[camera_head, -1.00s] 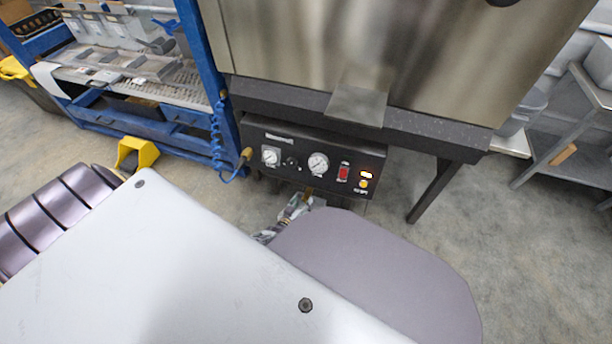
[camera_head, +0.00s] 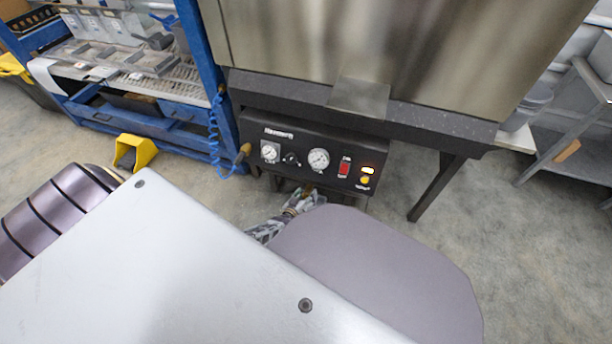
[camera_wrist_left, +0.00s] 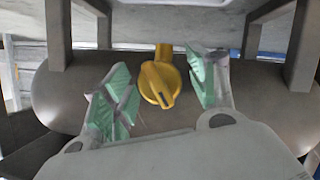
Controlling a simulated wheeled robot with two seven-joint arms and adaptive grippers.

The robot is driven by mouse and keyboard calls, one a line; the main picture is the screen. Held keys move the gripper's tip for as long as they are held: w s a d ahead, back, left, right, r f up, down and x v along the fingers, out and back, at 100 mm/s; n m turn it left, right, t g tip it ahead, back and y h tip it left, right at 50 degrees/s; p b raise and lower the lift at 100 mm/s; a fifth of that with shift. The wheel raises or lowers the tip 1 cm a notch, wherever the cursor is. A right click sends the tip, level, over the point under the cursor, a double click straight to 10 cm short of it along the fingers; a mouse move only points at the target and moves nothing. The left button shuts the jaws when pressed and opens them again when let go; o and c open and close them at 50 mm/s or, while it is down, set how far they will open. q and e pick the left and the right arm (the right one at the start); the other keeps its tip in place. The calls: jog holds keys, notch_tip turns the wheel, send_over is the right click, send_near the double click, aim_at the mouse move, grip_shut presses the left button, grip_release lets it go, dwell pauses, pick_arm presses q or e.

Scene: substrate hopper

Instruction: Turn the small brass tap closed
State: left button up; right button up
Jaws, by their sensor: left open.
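The small brass tap (camera_wrist_left: 158,84) shows yellow in the left wrist view, in front of a dark rounded tank (camera_wrist_left: 215,88). Its short handle points down and slightly right. My left gripper (camera_wrist_left: 158,98) is open, with one green-padded finger on each side of the tap, and a gap shows on both sides. In the head view my left gripper (camera_head: 303,198) is small and partly hidden behind my own body, just below the black control panel (camera_head: 315,158). The tap is hard to make out there. My right gripper is not in view.
The control panel with gauges and a red switch sits under a steel hopper (camera_head: 290,45). A blue rack (camera_head: 195,60) with a coiled hose stands left, a yellow pedal (camera_head: 134,152) on the floor. Legs (camera_wrist_left: 58,35) frame the tank.

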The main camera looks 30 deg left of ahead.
pick_arm(q)
jog(key=c, duration=0.7)
jog(key=shift+c, duration=1.7)
